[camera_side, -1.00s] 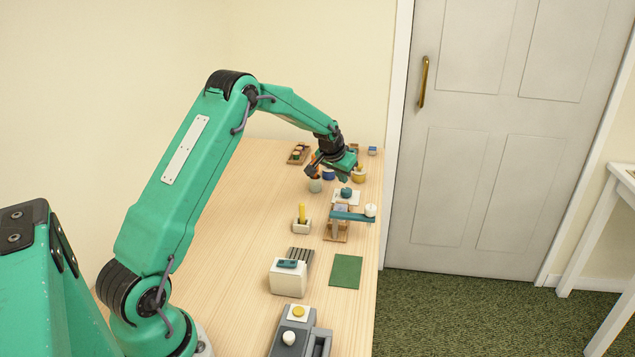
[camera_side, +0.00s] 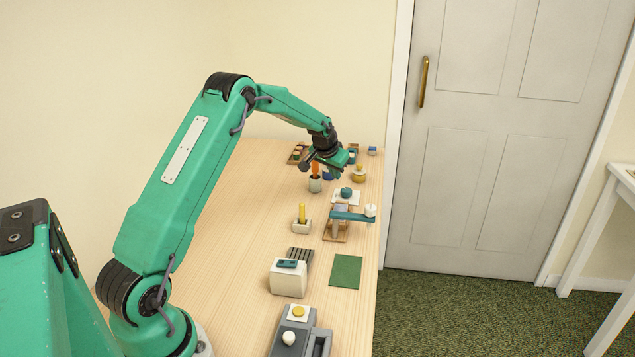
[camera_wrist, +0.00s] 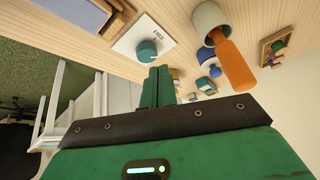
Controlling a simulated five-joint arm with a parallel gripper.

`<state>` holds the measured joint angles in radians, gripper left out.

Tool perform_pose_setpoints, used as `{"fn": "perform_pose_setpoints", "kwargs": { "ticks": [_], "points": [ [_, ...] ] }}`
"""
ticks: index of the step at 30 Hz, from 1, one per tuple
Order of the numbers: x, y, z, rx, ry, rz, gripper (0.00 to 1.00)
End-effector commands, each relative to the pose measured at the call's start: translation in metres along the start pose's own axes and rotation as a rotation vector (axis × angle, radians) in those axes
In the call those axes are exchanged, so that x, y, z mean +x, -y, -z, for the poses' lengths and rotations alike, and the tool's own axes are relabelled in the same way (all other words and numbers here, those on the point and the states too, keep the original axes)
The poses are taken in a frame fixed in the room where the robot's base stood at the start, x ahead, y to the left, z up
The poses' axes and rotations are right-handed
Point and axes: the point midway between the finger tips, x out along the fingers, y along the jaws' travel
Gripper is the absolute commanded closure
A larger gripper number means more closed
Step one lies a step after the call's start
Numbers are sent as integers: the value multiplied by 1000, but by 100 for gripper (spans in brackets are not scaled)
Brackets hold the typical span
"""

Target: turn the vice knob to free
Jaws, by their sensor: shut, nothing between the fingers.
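The teal knob (camera_wrist: 147,50) sits on a white plate (camera_wrist: 127,43) that carries the printed word FREE beside the knob. In the side view the knob (camera_side: 346,192) stands on the table toward the far end. I cannot clearly read which way the knob points. My gripper (camera_wrist: 159,72) is shut and empty, its green fingertips close to the knob in the wrist picture, with no clear contact. In the side view my gripper (camera_side: 338,174) hangs just behind and above the knob and its plate.
A pale cup (camera_side: 315,185) with an orange item (camera_wrist: 235,65) stands left of the knob. A yellow pot (camera_side: 359,174) is behind it. A wooden stand with a teal bar (camera_side: 350,216) is in front. The left of the table is clear.

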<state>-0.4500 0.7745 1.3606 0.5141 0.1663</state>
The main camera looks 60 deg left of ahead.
Motion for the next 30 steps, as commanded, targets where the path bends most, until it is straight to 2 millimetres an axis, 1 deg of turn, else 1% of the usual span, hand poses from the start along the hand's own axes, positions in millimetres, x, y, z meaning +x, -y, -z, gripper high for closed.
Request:
{"fn": "perform_pose_setpoints", "kwargs": {
  "ticks": [12, 18, 24, 30],
  "points": [
    [34, -3, -18, 0, 2, 0, 100],
    [47, -4, -25, 0, 1, 0, 100],
    [54, -5, -28, 0, 0, 0, 100],
    [54, -5, -29, 0, 0, 0, 100]
  ]
}}
